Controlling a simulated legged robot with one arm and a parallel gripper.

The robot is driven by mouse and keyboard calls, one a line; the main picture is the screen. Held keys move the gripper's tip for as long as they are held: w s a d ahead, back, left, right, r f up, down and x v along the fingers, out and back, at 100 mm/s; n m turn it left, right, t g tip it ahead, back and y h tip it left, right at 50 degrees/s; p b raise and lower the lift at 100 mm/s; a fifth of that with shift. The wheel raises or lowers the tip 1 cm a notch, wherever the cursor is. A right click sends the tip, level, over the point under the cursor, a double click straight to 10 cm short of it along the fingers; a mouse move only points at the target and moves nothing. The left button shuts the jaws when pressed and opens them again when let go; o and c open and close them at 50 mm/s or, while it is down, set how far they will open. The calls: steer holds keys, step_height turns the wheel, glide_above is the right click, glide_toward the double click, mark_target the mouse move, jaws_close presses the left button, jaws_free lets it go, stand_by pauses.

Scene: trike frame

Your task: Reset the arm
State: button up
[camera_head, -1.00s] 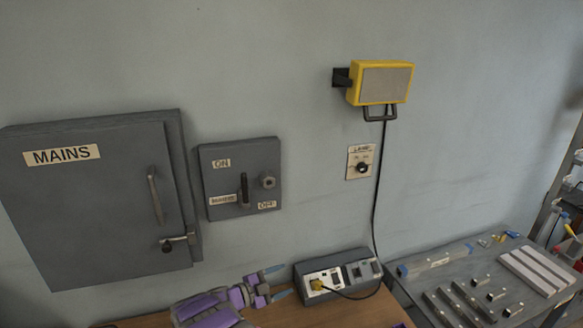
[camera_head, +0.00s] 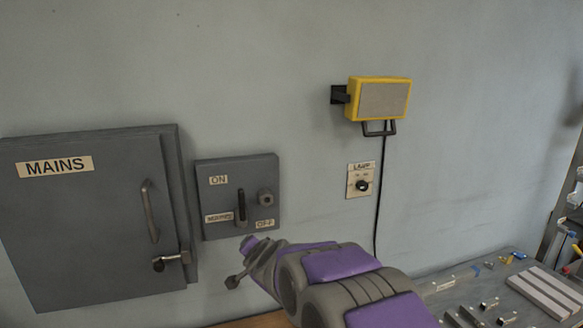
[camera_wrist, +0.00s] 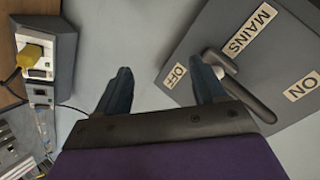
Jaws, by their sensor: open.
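My gripper (camera_wrist: 162,80) is open and empty in the wrist view, with its two dark blue fingers apart and grey wall between them. The grey mains switch box (camera_head: 263,172) is on the wall, with a dark upright lever (camera_head: 241,208) and ON and OFF labels. In the wrist view the box (camera_wrist: 225,30) appears rotated, and the right finger overlaps its edge near the OFF label. In the head view my purple and grey arm reaches up from the lower right to just below the box; its fingertips are not clear there.
A grey MAINS cabinet (camera_head: 85,220) with a handle is at left. A yellow lamp (camera_head: 380,99) and its LAMP switch (camera_head: 361,181) are on the wall. A socket unit (camera_wrist: 52,50) with a yellow plug stands on the bench. A metal workbench (camera_head: 455,285) with parts is at right.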

steer(key=s+d+f+n+g+h+b, duration=0.1)
steer(key=s+d, duration=0.7)
steer(key=s, duration=0.9)
steer(key=s+d+f+n+g+h+b, duration=0.1)
steer(key=s+d+f+n+g, duration=0.2)
steer(key=s, duration=1.4)
steer(key=s+d+f+n+g+h+b, duration=0.1)
steer(key=s+d+f+n+g+b, duration=0.1)
steer(key=s+d+f+g, duration=0.3)
steer(key=s+d+g, duration=0.4)
steer(key=s+d, duration=0.4)
steer(key=s, duration=0.4)
steer(key=shift+f+n+g, duration=0.2)
steer(key=shift+n+g, duration=0.1)
steer(key=shift+n, duration=0.1)
steer(key=shift+w+a, duration=0.1)
